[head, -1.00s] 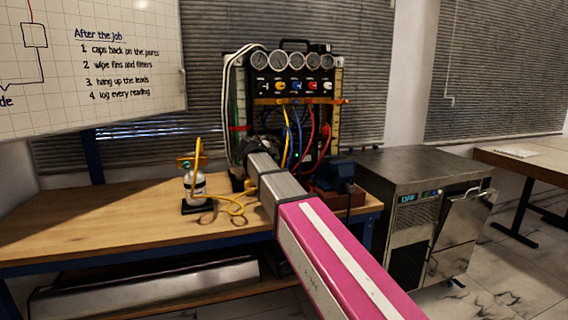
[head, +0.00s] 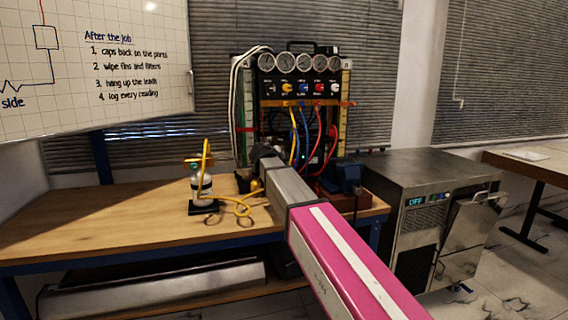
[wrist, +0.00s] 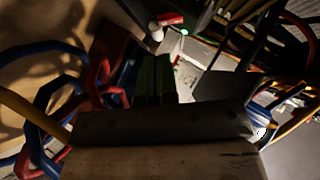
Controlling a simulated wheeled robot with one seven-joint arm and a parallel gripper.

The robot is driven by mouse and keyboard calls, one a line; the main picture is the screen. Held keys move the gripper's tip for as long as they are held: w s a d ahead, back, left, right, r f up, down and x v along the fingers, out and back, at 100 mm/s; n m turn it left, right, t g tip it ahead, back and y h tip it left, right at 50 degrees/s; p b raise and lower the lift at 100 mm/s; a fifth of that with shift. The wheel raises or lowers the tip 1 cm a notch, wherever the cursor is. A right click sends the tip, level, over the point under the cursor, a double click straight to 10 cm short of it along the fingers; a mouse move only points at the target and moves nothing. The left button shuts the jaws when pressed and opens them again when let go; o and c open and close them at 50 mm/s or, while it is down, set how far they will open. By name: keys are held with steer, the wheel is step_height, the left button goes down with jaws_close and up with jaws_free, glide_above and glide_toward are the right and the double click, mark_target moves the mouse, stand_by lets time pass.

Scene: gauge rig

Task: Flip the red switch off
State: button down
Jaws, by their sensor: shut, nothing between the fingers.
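In the head view my gripper (head: 262,156) is at the far end of my arm, low in front of the gauge rig (head: 300,88). In the wrist view my gripper (wrist: 155,76) shows its two dark fingers together, shut and empty. Beyond the fingertips is a pale plate (wrist: 192,76) with a small red part (wrist: 177,60) at its edge, apart from the fingers in the picture. This may be the red switch, but it is too small and dark to be sure. A green light (wrist: 184,32) glows nearby. In the head view my arm hides part of the rig's base.
Blue and red hoses (wrist: 50,80) loop close to the fingers on the left. A white bottle (head: 201,186) with a yellow hose stands on the bench (head: 110,220). A blue vise-like block (head: 342,176) and a steel machine (head: 418,165) are to the right. The bench's left part is clear.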

mark_target(295, 166)
steer(key=x, duration=0.6)
steer(key=shift+w+d, duration=0.15)
steer(key=shift+w, duration=0.1)
steer(key=shift+w+f, duration=0.3)
steer(key=shift+f, duration=0.2)
steer(key=shift+r, duration=0.15)
steer(key=shift+r, duration=0.7)
